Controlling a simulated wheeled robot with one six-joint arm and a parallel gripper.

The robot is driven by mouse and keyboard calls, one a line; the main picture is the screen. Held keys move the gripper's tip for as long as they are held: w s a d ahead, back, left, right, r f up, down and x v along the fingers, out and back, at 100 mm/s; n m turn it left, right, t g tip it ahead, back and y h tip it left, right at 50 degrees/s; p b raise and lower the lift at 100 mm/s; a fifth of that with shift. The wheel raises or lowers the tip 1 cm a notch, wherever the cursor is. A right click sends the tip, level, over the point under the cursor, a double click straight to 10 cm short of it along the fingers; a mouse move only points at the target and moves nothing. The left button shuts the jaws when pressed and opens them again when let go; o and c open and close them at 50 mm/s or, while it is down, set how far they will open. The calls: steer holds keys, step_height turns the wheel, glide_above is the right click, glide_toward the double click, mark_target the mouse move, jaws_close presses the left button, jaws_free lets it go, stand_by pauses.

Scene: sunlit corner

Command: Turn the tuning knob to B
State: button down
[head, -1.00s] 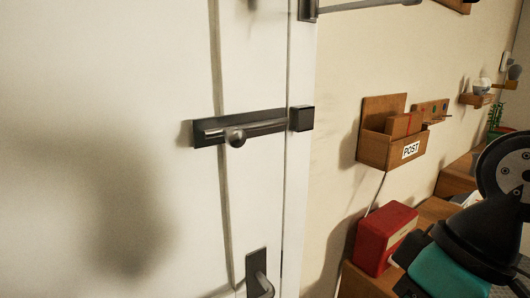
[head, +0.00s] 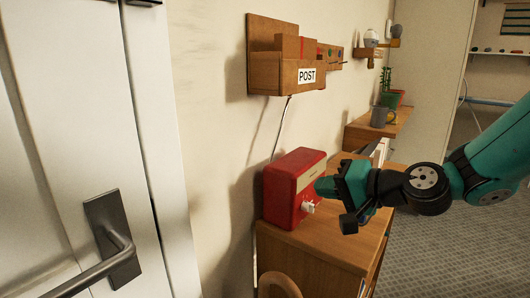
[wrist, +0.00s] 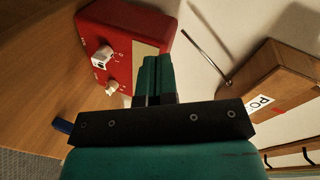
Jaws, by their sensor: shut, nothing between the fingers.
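The red radio (head: 283,200) stands on a wooden cabinet by the wall. In the wrist view, its front (wrist: 143,22) shows a larger white knob (wrist: 102,57) and a smaller pale knob (wrist: 111,87). Small marks surround the knobs, but I cannot read the letters or tell which knob is for tuning. A white knob also shows in the head view (head: 308,207). My gripper (head: 321,187) is in front of the radio's face, its fingers shut and empty. In the wrist view, the fingertips (wrist: 158,62) are beside the knobs, over the pale panel; contact cannot be told.
A wooden post box (head: 285,72) hangs on the wall above the radio, with a cord below it. A grey mug (head: 379,117) and a potted plant (head: 390,92) stand on furniture farther back. A white door (head: 85,130) is at the left.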

steer(key=w+d+f+m+t+h+b, duration=0.1)
steer(key=w+d+f+m+t, duration=0.1)
steer(key=w+d+f+m, duration=0.1)
steer(key=w+d+f+m+t+h+b, duration=0.1)
steer(key=w+d+f+m+t+b, duration=0.1)
steer(key=w+d+f+m, duration=0.1)
steer(key=w+d+f+m+t+h+b, duration=0.1)
steer(key=w+d+f+m+t+b, duration=0.1)
steer(key=w+d+f+m+t, duration=0.1)
steer(key=shift+w+d+f+h, duration=0.15)
steer(key=shift+d+f+h, duration=0.15)
steer(key=shift+d+f, duration=0.35)
steer(key=shift+w+a, duration=0.1)
steer(key=shift+w, duration=0.1)
steer(key=w+a+p, duration=0.2)
steer(key=p, duration=0.1)
steer(key=a+p, duration=0.2)
steer(key=shift+w+r, duration=0.2)
steer(key=shift+w, duration=0.2)
steer(key=shift+w+a+f+p, duration=0.1)
steer(key=shift+w+a+p, duration=0.3)
steer(key=shift+a+p, duration=0.2)
steer(key=shift+f, duration=0.1)
steer(key=shift+w+a, duration=0.1)
